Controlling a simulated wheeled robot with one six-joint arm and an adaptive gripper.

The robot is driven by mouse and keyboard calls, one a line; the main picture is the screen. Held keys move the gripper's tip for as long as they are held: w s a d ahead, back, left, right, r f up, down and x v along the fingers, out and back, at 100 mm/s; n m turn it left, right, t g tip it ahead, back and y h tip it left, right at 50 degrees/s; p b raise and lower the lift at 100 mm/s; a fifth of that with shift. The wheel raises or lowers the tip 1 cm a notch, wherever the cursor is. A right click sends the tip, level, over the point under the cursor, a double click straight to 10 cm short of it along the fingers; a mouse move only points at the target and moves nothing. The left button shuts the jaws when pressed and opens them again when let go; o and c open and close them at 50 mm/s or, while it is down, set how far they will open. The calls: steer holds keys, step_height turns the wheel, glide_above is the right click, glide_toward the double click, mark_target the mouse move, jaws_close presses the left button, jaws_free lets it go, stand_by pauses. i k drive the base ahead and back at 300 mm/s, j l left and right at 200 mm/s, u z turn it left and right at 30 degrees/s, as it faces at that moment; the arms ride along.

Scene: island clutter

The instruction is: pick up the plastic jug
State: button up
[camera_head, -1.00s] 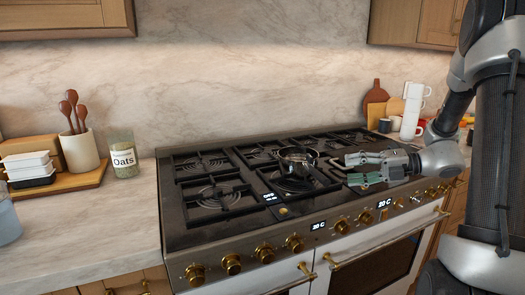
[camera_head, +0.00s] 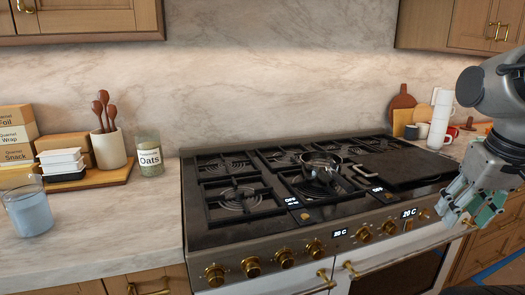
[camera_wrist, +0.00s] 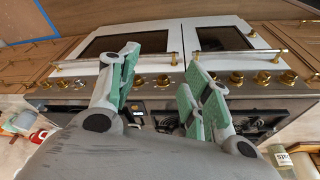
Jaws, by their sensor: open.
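The plastic jug (camera_head: 30,212) looks like a clear container with a bluish lower part. It stands upright on the left counter in the head view, near the picture's left edge. I cannot make it out in the wrist view. My gripper (camera_head: 467,214) is at the far right in the head view, in front of the stove's right end and far from the jug. In the wrist view my gripper (camera_wrist: 160,78) has its fingers apart with nothing between them, and the oven front lies beyond.
The stove (camera_head: 225,238) lies between my gripper and the jug, with a metal pot (camera_head: 322,165) on it. Behind the jug are a wooden tray (camera_head: 118,176), a utensil crock (camera_head: 110,150), an oats jar (camera_head: 149,158) and several boxes (camera_head: 16,135). Counter right of the jug is clear.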

mark_target(24, 199)
steer(key=u, duration=1.8)
steer(key=i+j, duration=0.1)
steer(key=i, duration=0.2)
